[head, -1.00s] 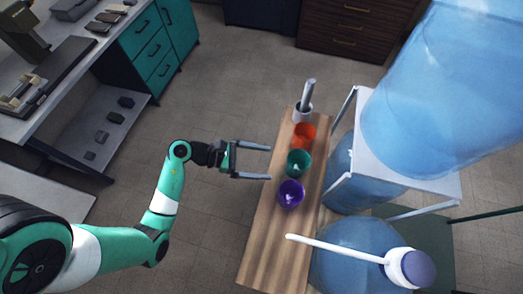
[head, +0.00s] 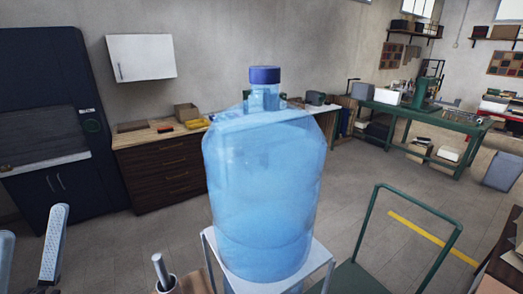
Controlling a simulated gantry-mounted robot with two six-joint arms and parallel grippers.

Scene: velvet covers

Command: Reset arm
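My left gripper (head: 33,224) is at the lower left edge of the head view, with only its two grey fingers showing. The fingers point upward and stand apart, with nothing visible between them. The rest of my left arm is out of view. My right gripper is not in view.
A large blue water bottle (head: 262,185) with a dark blue cap stands upright on a white stand (head: 318,258). A grey cup with a rod (head: 161,270) is at the bottom. A green-railed cart (head: 367,232) stands right. Counters line the back; floor at right is mostly open.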

